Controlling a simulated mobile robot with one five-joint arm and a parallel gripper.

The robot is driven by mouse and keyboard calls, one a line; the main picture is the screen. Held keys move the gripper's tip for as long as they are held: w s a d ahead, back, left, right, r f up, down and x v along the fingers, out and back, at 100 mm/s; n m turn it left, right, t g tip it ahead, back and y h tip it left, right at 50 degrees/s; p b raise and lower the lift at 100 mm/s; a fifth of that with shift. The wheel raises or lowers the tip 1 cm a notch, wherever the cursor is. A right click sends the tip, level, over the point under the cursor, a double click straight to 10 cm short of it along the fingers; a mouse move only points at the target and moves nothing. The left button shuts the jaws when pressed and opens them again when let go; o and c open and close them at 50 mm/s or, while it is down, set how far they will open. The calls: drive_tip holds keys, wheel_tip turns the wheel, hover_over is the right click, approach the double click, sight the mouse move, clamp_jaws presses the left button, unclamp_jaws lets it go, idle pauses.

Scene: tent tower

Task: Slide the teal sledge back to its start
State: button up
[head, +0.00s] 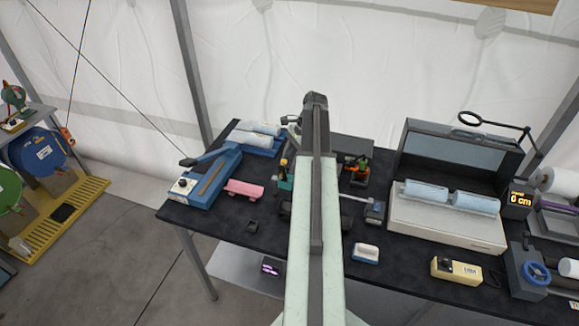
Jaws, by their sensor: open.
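A small teal piece (285,181) shows on the dark bench just left of my arm. It may be the teal sledge, but my arm covers much of what is around it. A thin metal rod (352,198) comes out on the right side of my arm and meets a dark grey-blue block (375,211). My arm reaches forward over the bench. My gripper is hidden behind it, so its place relative to the teal piece cannot be seen.
The blue lever device (205,178) and pink piece (243,189) lie left on the black bench (215,226). A light machine (440,224) with pale blue rolls, a yellow box (456,270) and a blue-white block (366,254) lie right. The front left bench top is mostly free.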

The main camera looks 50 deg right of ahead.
clamp_jaws()
idle(1.4)
